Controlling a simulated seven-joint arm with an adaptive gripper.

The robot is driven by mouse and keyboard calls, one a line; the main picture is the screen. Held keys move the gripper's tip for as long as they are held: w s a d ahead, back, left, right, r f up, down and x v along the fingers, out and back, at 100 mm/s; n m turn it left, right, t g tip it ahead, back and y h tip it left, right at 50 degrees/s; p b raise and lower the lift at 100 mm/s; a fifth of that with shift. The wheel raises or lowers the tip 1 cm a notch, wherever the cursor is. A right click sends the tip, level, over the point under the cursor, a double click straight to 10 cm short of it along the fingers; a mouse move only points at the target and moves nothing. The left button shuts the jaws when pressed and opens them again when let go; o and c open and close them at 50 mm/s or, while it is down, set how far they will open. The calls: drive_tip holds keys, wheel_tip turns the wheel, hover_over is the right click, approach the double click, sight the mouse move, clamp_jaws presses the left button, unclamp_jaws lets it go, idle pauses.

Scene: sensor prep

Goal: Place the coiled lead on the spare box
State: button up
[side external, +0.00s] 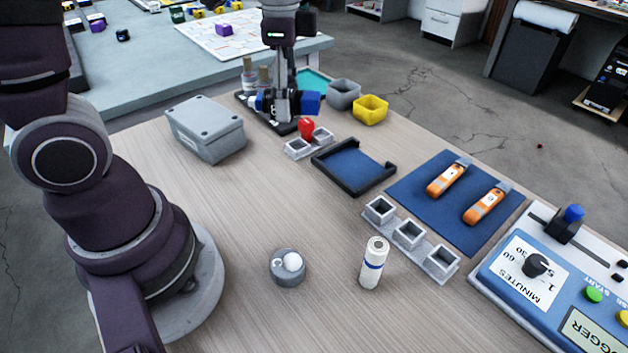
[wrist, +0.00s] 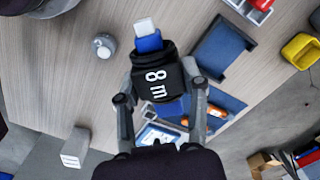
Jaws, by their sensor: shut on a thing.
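The coiled lead (wrist: 158,83) is a black bundle marked "8 m", with a blue, white-tipped end and more blue on the opposite side. My gripper (wrist: 159,92) is shut on it, one finger on each side in the wrist view. In the side external view, my gripper (side external: 284,112) is at the far part of the table, and a blue end of the lead (side external: 311,103) sticks out to its right. The grey lidded box (side external: 206,127), which looks like the spare box, stands left of and nearer than the gripper. Its visible lid is bare. I cannot make it out in the wrist view.
A red-topped thing (side external: 306,127) stands in a grey holder just in front of the gripper. Bottles (side external: 249,72) stand behind it. Grey (side external: 343,94) and yellow (side external: 370,109) bins are to the right. The wooden table is clear in front of the grey lidded box.

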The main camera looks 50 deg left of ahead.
drive_tip(key=s+a+f+n, duration=0.1)
drive_tip(key=s+a+n, duration=0.8)
drive_tip(key=s+a, duration=0.45)
hover_over(201, 114)
wheel_tip(201, 114, down, 6)
drive_tip(key=shift+d+f, duration=0.15)
drive_tip(key=shift+f, duration=1.85)
drive_tip(key=shift+f, duration=0.15)
drive_tip(key=o, duration=1.2)
drive_tip(key=shift+c, duration=0.2)
